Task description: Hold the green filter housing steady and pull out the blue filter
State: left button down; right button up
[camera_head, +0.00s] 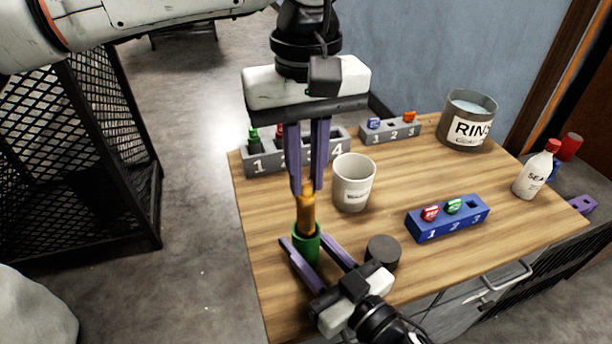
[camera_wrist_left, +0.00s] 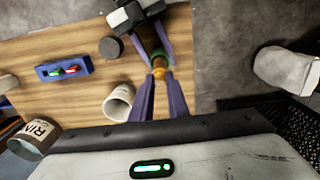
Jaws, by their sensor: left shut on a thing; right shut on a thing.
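The green filter housing (camera_head: 306,246) stands upright near the left front of the table. My right gripper (camera_head: 302,238) comes from the front with its purple fingers shut on the housing's sides. An orange-yellow filter (camera_head: 306,212) stands upright at the housing's top; its lower end meets the rim, and how deep it sits is hidden. My left gripper (camera_head: 307,188) points down from above, shut on the filter's upper part. The orange filter (camera_wrist_left: 159,73) also shows between the left fingers in the left wrist view, with the green housing (camera_wrist_left: 160,57) beyond. No blue filter is in the housing.
A white cup (camera_head: 353,184) stands close right of the left fingers. A dark round puck (camera_head: 383,252) lies by the right gripper. A blue numbered rack (camera_head: 447,222), grey racks (camera_head: 262,164) (camera_head: 391,132), a rinse bucket (camera_head: 466,122) and a white bottle (camera_head: 534,174) stand farther off.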

pick_arm(q)
jog(key=shift+r, duration=1.7)
pick_arm(e)
jog(key=o, duration=1.4)
